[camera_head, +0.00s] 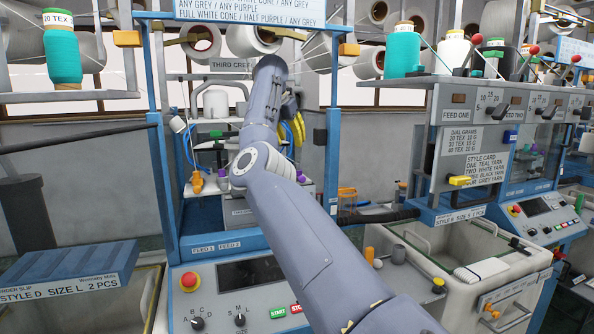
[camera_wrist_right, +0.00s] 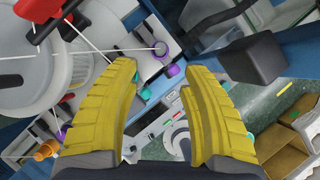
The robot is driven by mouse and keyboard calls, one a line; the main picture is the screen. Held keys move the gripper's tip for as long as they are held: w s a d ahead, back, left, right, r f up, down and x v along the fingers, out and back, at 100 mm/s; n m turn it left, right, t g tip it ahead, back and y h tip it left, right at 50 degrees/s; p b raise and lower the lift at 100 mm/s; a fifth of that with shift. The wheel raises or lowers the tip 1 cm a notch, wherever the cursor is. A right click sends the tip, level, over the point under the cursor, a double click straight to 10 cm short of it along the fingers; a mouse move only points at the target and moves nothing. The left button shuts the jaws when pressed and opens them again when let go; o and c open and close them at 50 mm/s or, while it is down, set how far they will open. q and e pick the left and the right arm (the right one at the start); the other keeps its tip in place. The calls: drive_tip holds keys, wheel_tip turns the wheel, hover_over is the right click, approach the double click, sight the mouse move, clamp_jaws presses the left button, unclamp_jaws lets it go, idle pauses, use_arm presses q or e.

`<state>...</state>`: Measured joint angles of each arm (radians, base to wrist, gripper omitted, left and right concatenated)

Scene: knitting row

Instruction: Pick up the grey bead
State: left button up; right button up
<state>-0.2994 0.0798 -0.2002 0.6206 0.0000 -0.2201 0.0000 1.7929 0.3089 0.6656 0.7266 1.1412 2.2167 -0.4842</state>
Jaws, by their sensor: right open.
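My right gripper (camera_wrist_right: 162,66) is open, its two yellow ribbed fingers apart in the wrist view with nothing gripped between them. In the head view my right arm reaches up and forward into the blue machine frame, and the yellow fingers (camera_head: 296,128) show partly behind it. A small round grey-purple piece (camera_wrist_right: 161,49) with a line running to it lies past the fingertips. I cannot tell whether it is the grey bead. A purple piece (camera_wrist_right: 173,71) and a teal piece (camera_wrist_right: 145,93) lie near it. My left gripper is not in view.
The blue machine frame (camera_head: 162,130) surrounds the reach, with yarn cones (camera_head: 246,40) above. A control panel (camera_head: 245,312) is below. In the wrist view, a large white cone (camera_wrist_right: 35,55) and taut yarns are at left, and a dark block (camera_wrist_right: 259,58) is at right.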

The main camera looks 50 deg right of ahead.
drive_tip(key=shift+x, duration=5.35)
drive_tip(key=shift+c, duration=0.5)
clamp_jaws()
